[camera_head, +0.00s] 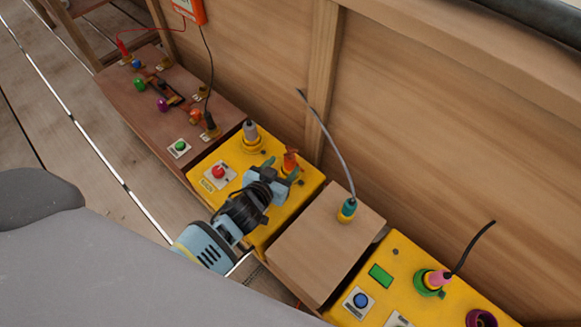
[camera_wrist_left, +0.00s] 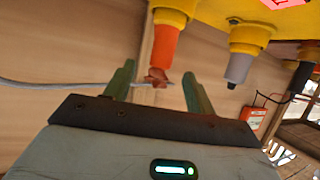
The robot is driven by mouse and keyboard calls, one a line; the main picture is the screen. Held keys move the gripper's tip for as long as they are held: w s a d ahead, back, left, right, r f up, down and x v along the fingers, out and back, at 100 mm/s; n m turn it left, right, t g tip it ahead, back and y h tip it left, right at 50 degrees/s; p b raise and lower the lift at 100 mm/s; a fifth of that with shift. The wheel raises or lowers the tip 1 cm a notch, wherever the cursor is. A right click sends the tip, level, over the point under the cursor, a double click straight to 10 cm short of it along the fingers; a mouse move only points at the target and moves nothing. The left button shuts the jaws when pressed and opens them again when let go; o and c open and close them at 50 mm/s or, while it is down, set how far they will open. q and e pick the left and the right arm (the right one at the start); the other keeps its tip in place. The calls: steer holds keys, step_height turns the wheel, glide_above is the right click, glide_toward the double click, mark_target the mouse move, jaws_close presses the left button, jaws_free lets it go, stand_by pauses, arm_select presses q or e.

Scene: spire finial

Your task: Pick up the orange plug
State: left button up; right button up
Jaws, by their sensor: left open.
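The orange plug (camera_head: 290,158) stands in a socket on the yellow box (camera_head: 222,158). My left gripper (camera_head: 280,174) is right at it, partly covering the plug and its socket in the head view. In the left wrist view, the orange plug (camera_wrist_left: 164,48) sits in a yellow collar, its outer end between the spread fingers of the left gripper (camera_wrist_left: 158,72). The fingers are open, with a visible gap on each side of the plug. The right gripper is not in view.
A grey plug (camera_head: 250,131) stands beside the orange one, and a red button (camera_head: 218,171) is on the same box. A wooden box (camera_head: 320,240) holds a teal plug (camera_head: 348,207) with a cable. A pink plug (camera_head: 437,279) is farther right. A wooden wall (camera_head: 440,150) rises behind.

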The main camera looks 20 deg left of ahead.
mark_target(287, 161)
arm_select(q)
steer(key=shift+w+f, duration=0.25)
steer(key=shift+w, duration=0.3)
steer(key=b+x, duration=0.2)
steer(key=x, duration=0.2)
steer(key=shift+f, duration=0.2)
steer(key=shift+w+b, duration=0.3)
steer(key=shift+w, duration=0.05)
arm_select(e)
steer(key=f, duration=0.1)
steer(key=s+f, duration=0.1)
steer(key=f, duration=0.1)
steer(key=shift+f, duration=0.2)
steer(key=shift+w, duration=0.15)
arm_select(q)
steer(key=c, duration=1.1)
jaws_close()
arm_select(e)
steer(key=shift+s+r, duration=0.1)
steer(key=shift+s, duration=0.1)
